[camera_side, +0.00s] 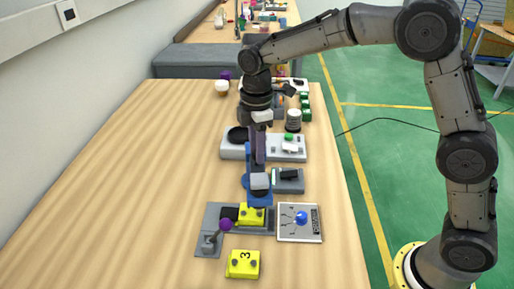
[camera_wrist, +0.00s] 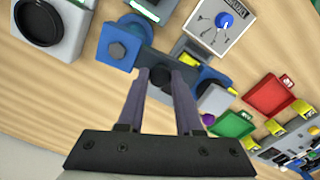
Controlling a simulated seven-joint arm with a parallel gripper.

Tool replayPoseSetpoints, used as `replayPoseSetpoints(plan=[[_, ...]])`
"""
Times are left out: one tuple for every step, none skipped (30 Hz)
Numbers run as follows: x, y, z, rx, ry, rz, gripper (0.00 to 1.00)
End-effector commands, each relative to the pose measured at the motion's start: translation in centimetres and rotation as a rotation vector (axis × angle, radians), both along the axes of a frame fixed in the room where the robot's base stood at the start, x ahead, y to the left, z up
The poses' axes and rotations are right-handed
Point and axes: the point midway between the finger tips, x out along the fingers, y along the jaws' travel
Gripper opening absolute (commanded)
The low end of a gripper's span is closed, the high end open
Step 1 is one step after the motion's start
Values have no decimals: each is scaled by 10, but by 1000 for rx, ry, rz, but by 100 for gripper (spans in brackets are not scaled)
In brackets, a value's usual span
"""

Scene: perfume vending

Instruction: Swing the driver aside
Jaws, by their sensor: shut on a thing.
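What looks like the driver is a blue fixture (camera_side: 250,196) with a grey block on its front, standing near the middle of the bench in the side view. In the wrist view its blue round end (camera_wrist: 117,48) and a dark crossbar show just beyond my fingers. My gripper (camera_side: 257,158) points down with its purple fingers at the upper part of this fixture. In the wrist view my gripper (camera_wrist: 160,78) is closed around a small dark knob on the crossbar. The fingers hide part of the knob.
A panel with a blue dial (camera_side: 301,219) stands nearer at right. A lever with a purple ball (camera_side: 226,224) and a yellow block marked 3 (camera_side: 243,264) are in front. A grey unit with a green button (camera_side: 289,137) lies behind. The bench's left side is clear.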

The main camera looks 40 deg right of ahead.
Motion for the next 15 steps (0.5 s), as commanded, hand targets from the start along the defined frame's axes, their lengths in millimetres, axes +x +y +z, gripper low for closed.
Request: replayPoseSetpoints(plan=[[0, 1, 1, 1, -1, -7, 0], [1, 1, 1, 1, -3, -13, 0], [1, 2, 1, 1, -3, -24, 0], [2, 2, 1, 1, -3, -33, 0], [2, 3, 1, 1, -3, -44, 0], [3, 3, 1, 1, -1, -62, 0], [3, 4, 1, 1, -1, -77, 0], [4, 5, 1, 1, -1, -95, 0], [5, 6, 1, 1, -3, -120, 0], [6, 7, 1, 1, -3, -140, 0], [7, 8, 1, 1, -3, -163, 0], [9, 10, 1, 1, -3, -194, 0], [10, 11, 1, 1, -3, -220, 0], [11, 12, 1, 1, -3, -247, 0], [13, 13, 2, 2, -4, -283, 0]])
